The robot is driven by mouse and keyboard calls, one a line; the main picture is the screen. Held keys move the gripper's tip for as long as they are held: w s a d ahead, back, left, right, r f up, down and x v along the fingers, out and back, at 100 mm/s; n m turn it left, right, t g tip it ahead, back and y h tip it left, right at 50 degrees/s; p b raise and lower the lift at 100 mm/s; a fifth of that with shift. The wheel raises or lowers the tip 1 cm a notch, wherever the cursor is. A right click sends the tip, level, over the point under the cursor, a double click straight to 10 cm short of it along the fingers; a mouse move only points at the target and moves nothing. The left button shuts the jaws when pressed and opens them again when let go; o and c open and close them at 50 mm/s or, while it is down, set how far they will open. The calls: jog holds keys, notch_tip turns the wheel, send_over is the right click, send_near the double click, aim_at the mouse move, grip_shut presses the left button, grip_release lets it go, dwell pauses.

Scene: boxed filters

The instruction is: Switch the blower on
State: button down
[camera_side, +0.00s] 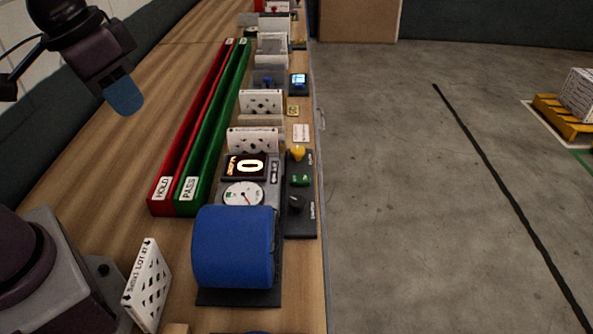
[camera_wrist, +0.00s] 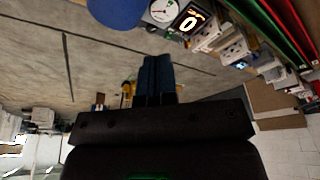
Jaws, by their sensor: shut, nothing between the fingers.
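The blue rounded drum of the blower (camera_side: 234,248) stands near the front edge of the bench; part of it shows at the top of the wrist view (camera_wrist: 115,12). Behind it are a round dial (camera_side: 243,194) and a lit display (camera_side: 246,166) reading 0. To its right a dark control strip (camera_side: 301,222) carries a yellow knob (camera_side: 297,153), a green button (camera_side: 300,180) and a black knob (camera_side: 296,203). My gripper (camera_side: 124,101), with blue fingertips, is shut and empty, up at the left, well away from the controls. Its shut fingers also show in the wrist view (camera_wrist: 157,78).
A red HOLD channel (camera_side: 161,189) and a green PASS channel (camera_side: 188,192) run along the bench. White perforated filter boxes (camera_side: 261,101) stand behind the display. Another filter box (camera_side: 148,286) stands at the front left. Open floor (camera_side: 430,200) lies to the right.

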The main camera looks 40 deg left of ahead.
jog(key=w+d+f+n+y, duration=0.1)
jog(key=w+f+n, duration=0.2)
jog(key=w, duration=0.6)
jog(key=w+d+f+n+y, duration=0.1)
jog(key=w+d+f+n, duration=0.1)
jog(key=w+f, duration=0.5)
jog(key=w+d+f+n+g, duration=0.1)
jog(key=w+f+n, duration=0.3)
jog(key=w, duration=0.8)
jog(key=shift+d+f+n+y, duration=0.4)
jog(key=shift+d+f, duration=0.1)
jog(key=shift+d, duration=0.15)
jog(key=shift+s+a, duration=0.1)
jog(key=shift+s+a+r, duration=0.25)
jog(key=shift+s+a, duration=0.2)
jog(key=shift+a, duration=0.05)
jog(key=a+v, duration=0.2)
jog(key=v, duration=1.1)
jog(key=shift+s+r, duration=0.45)
jog(key=shift+r, duration=0.05)
jog(key=shift+a, duration=0.15)
